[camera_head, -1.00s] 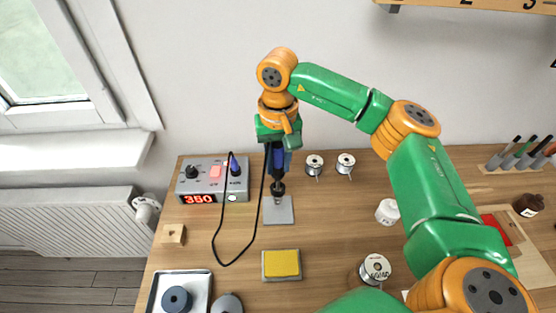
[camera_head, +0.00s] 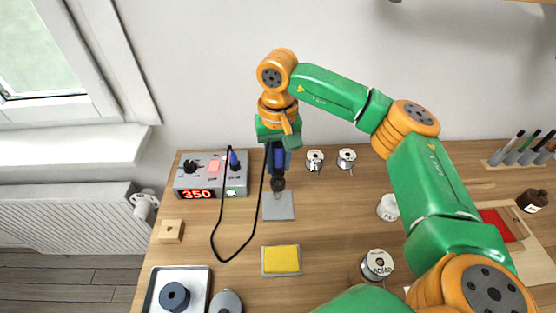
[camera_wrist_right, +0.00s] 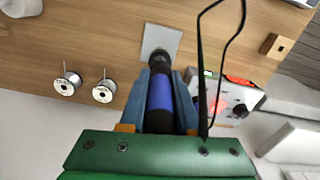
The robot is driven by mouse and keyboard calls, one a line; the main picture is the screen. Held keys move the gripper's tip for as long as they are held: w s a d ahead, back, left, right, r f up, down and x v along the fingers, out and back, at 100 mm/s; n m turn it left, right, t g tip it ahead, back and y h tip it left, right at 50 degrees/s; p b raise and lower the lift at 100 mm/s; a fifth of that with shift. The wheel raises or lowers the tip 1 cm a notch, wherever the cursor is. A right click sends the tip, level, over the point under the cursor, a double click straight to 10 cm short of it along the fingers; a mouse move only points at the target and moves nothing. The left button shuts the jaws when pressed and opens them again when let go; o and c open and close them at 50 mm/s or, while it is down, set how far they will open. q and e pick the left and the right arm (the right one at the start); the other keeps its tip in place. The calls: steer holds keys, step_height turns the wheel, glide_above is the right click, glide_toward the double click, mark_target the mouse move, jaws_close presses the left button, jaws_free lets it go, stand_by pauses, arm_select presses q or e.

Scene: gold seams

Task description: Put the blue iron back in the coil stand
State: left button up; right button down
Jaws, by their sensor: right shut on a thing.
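The blue iron (camera_head: 279,157) hangs roughly upright in my right gripper (camera_head: 279,149). The right gripper is shut on its blue handle, which also shows between the fingers in the right wrist view (camera_wrist_right: 160,92). The iron's dark collar points down at the coil stand, whose grey base plate (camera_head: 284,211) lies on the bench. The collar and gripper mostly hide the coil, and I cannot tell whether the tip is inside it. A black cord loops from the iron down to the left. My left gripper is not in view.
A soldering station (camera_head: 210,180) reading 350 stands left of the stand. A yellow sponge (camera_head: 281,260) lies in front. Two solder spools (camera_head: 315,160) stand to the right at the back. A wooden block (camera_head: 171,231) and a metal tray (camera_head: 160,291) are at the left.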

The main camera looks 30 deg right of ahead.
mark_target(278, 149)
steer(key=shift+f+b, duration=1.25)
steer(key=shift+f, duration=0.3)
steer(key=shift+c, duration=0.3)
jaws_free()
step_height(278, 149, up, 7)
steer(key=p, duration=0.6)
steer(key=shift+r, duration=0.2)
steer(key=shift+f, duration=0.15)
stand_by(0.6)
